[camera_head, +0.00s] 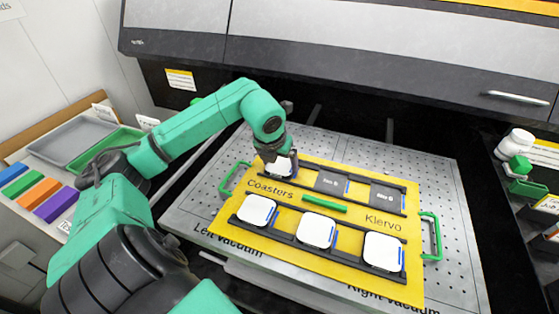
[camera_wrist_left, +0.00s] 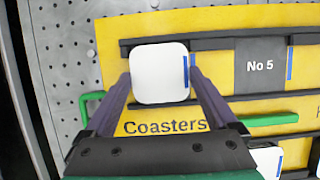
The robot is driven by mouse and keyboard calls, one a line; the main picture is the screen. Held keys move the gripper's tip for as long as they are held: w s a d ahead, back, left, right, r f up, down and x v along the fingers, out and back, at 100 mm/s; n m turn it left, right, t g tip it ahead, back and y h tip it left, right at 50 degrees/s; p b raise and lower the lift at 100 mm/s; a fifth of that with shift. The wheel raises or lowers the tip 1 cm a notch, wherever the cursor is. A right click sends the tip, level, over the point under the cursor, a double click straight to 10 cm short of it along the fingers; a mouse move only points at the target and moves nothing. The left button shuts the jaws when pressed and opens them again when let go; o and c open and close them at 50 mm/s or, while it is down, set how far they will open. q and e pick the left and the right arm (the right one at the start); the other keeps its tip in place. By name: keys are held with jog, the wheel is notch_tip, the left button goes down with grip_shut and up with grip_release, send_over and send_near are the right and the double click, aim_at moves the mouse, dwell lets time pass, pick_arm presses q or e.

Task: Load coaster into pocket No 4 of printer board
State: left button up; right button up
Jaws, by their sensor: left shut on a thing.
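The yellow printer board (camera_head: 352,222) lies on the perforated bed, with two rows of dark pockets. My left gripper (camera_head: 279,165) is shut on a white coaster with rounded corners (camera_wrist_left: 158,72), held between its two fingers. The coaster is at the back-left pocket, left of the pocket marked No 5 (camera_wrist_left: 261,66). A blue strip shows along its right edge. That pocket's label is hidden under the coaster, and I cannot tell whether the coaster touches the pocket floor. Pocket No 5 (camera_head: 331,182) and the back-right pocket (camera_head: 386,196) are empty. My right gripper is out of view.
Three white coasters fill the front row: left (camera_head: 257,210), middle (camera_head: 316,231), right (camera_head: 383,252). Green handles stand at the board's left (camera_head: 233,178) and right (camera_head: 431,236); a green bar (camera_head: 324,203) lies between rows. The dark printer body (camera_head: 350,75) rises behind.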

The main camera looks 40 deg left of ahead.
pick_arm(q)
jog(key=shift+f, duration=0.1)
jog(key=o, duration=1.2)
jog(key=shift+r, duration=0.2)
jog(key=shift+s+r, duration=0.1)
jog(key=shift+r, duration=0.2)
jog(key=v, duration=1.1)
jog(key=shift+d+r, duration=0.15)
jog(key=shift+r, duration=0.1)
